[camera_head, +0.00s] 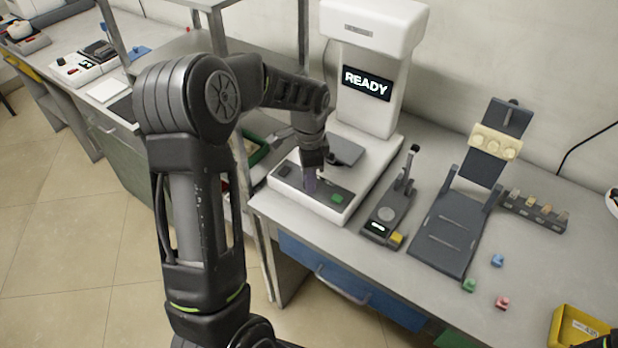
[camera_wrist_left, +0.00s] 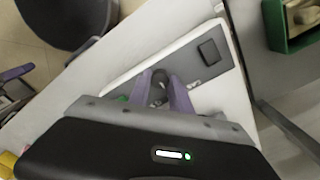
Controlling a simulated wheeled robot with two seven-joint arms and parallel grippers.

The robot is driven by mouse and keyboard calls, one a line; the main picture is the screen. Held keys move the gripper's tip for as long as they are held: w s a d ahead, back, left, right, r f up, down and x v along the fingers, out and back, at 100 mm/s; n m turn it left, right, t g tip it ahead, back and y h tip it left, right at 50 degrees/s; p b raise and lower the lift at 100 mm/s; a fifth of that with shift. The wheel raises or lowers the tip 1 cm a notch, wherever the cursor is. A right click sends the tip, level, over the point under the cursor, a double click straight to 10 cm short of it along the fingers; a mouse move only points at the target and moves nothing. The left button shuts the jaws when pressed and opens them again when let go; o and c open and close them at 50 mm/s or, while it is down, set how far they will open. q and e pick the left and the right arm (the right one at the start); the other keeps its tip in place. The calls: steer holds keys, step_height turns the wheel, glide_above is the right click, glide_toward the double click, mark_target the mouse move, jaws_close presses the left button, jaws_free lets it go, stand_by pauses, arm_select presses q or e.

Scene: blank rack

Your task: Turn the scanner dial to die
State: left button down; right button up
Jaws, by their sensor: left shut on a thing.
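The scanner (camera_head: 385,60) is a white machine on the bench, with a screen (camera_head: 367,84) reading READY. Its sloped front has a grey panel (camera_head: 340,196) with a green button (camera_head: 336,197) on the right and a dark button (camera_head: 284,171) on the left. My left gripper (camera_head: 310,182) is over the middle of this panel, pointing down, and hides the dial in the head view. In the left wrist view its purple fingers (camera_wrist_left: 168,92) are shut on the dark dial (camera_wrist_left: 158,88). The dial's setting cannot be read. My right gripper does not clearly show.
Right of the scanner stand a small lever device (camera_head: 390,208) and a tilted dark rack (camera_head: 452,225) with a cream block. Small coloured pieces lie near the front edge, by a yellow tray (camera_head: 577,330). A green tray (camera_wrist_left: 290,28) is beside the scanner. A shelf post stands close to my left arm.

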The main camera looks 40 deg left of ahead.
arm_select(q)
steer(key=c, duration=1.2)
jaws_free()
steer(key=shift+o, duration=0.2)
step_height(320, 180, up, 8)
steer(key=shift+f+b, duration=0.1)
steer(key=shift+b, duration=0.4)
steer(key=shift+s, duration=0.1)
